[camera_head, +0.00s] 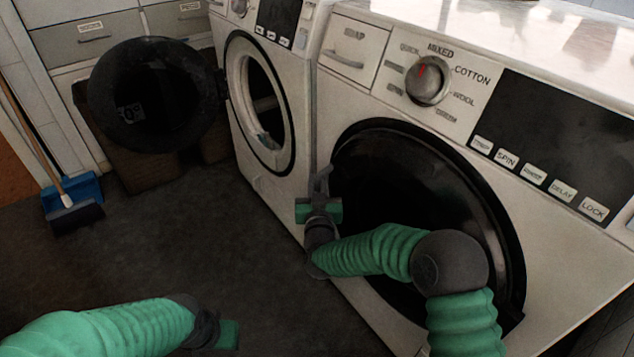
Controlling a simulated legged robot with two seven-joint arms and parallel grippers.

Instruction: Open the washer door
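The near washer (560,245) fills the right side, and its round dark door (400,180) looks shut. A second washer (285,160) stands to its left, with its round black door (150,95) swung wide open to the left. My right gripper (322,188) is at the left rim of the near washer's door. Whether it touches the rim I cannot tell, and its finger gap does not show clearly. My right arm covers the lower part of that door. My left gripper (228,335) is low at the bottom, over the floor and away from both washers; its fingers are unclear.
A blue dustpan (84,188) and a brush (76,218) stand on the floor at the left. Brown boxes (145,170) sit behind the open door. Drawers (85,40) line the back left. The dark floor (180,245) in the middle is clear.

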